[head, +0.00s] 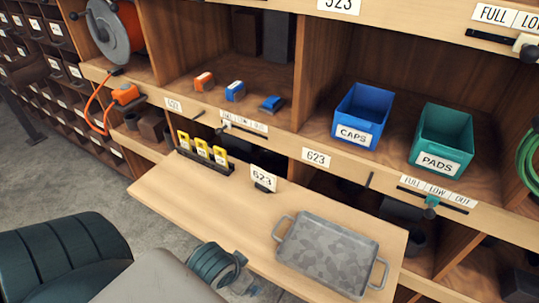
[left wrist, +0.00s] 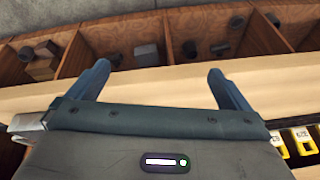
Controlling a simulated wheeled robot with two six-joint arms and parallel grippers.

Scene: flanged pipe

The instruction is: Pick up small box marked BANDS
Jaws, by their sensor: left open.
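No box with a readable BANDS label shows. Three small boxes stand in a row on the shelf in the head view: an orange and white box (head: 204,81), a blue and white box (head: 235,91) and a blue box (head: 271,103); their markings are too small to read. My left gripper (left wrist: 158,72) is open and empty in the left wrist view, its two fingers apart before a wooden front edge, with shelf compartments beyond. In the head view my left arm comes in at the bottom left, well short of the small boxes. My right gripper is not in view.
A blue CAPS bin (head: 361,112) and a green PADS bin (head: 442,140) stand in the right compartments. A cable reel (head: 113,32) hangs upper left.

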